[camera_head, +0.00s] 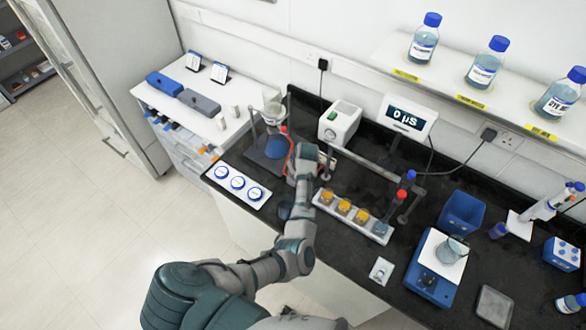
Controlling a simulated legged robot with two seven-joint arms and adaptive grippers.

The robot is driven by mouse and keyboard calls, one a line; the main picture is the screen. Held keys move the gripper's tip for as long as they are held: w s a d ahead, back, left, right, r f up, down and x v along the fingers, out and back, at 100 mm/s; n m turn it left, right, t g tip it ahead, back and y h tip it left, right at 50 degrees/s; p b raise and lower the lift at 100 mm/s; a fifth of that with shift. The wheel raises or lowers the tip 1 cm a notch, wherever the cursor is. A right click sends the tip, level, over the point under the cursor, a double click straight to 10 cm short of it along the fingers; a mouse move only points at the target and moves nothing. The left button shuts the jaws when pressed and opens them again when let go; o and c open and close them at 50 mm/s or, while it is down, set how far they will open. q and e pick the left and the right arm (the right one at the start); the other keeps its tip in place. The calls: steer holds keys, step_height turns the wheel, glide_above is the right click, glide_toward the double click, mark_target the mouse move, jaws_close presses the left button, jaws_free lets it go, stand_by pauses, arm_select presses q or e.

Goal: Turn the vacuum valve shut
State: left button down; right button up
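My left arm reaches up from the bottom to the back of the black bench. Its gripper (305,152) is beside a stand holding a glass vessel (273,113) and a red part (290,150). The wrist covers the fingers, so I cannot see whether they are open or touch anything. The vacuum valve is not clearly identifiable; it may be the red part or be hidden behind the gripper. A white box with a green switch (339,122) stands just right of the gripper. My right gripper is not in view.
A rack of amber-filled jars (343,208) and a metal stand with red and blue knobs (403,194) stand right of the arm. A white strip with blue-ringed pots (237,184) lies left. A blue balance-like device (429,281) is at front right. Bottles (424,44) line the shelf.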

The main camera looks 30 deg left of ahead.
arm_select(q)
steer(key=m, duration=0.1)
steer(key=m+t, duration=0.1)
steer(key=m, duration=0.1)
steer(key=shift+s+d+f+h, duration=0.1)
steer(key=shift+d+h, duration=0.05)
steer(key=shift+h, duration=0.15)
steer(key=m+h, duration=0.1)
steer(key=m, duration=0.1)
steer(key=shift+s+m+t, duration=0.1)
steer(key=shift+m+t, duration=0.2)
steer(key=m, duration=0.1)
steer(key=m+h, duration=0.1)
steer(key=m, duration=0.2)
steer(key=shift+a+t, duration=0.25)
steer(key=shift+t, duration=0.05)
steer(key=shift+s+a+f+m+h, duration=0.1)
steer(key=shift+m+h, duration=0.7)
steer(key=shift+m, duration=0.8)
steer(key=c, duration=1.2)
jaws_free()
steer(key=shift+s+r, duration=0.15)
steer(key=shift+r, duration=0.05)
steer(key=shift+r, duration=0.1)
